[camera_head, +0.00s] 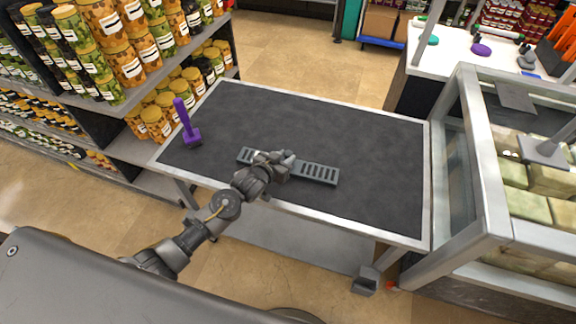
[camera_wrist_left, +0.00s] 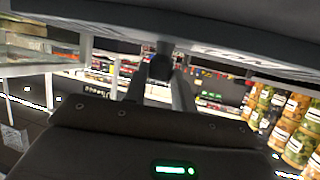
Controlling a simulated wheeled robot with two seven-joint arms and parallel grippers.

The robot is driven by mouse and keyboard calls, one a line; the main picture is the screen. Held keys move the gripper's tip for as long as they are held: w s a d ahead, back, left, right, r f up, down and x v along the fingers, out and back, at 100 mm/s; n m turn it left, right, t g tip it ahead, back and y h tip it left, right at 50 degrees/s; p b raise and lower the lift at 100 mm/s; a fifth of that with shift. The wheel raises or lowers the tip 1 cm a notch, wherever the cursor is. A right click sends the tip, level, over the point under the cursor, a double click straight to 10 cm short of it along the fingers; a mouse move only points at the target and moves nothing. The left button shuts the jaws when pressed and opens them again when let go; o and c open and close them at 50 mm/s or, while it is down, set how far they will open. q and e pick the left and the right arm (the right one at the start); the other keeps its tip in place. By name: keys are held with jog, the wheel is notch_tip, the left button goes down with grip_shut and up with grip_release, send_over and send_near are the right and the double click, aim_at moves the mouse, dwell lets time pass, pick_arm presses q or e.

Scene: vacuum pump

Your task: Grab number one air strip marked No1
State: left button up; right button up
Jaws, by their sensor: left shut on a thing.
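The air strip (camera_head: 319,173) is a long grey slotted bar on the dark table top in the head view. It runs from left to lower right across the middle of the table. My left gripper (camera_head: 282,163) is shut on it near its middle and hides that part. I cannot tell whether the strip touches the table or is slightly above it. No No1 marking can be read on it. In the left wrist view the left gripper (camera_wrist_left: 162,68) is dark and partly hidden. My right gripper is not in view.
The table (camera_head: 380,150) has a light metal rim and much bare room behind and right of the strip. A purple-handled tool (camera_head: 183,118) stands at its left. Jar shelves (camera_head: 130,60) border the left. A metal-framed case (camera_head: 470,160) borders the right.

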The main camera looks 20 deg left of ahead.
pick_arm(q)
grip_shut()
jog(key=shift+r, duration=0.1)
jog(key=shift+r, duration=0.6)
jog(key=s+a+r+b, duration=0.1)
jog(key=s+a+r, duration=0.6)
jog(key=s+r, duration=0.4)
jog(key=shift+s+r, duration=0.35)
jog(key=shift+s, duration=0.2)
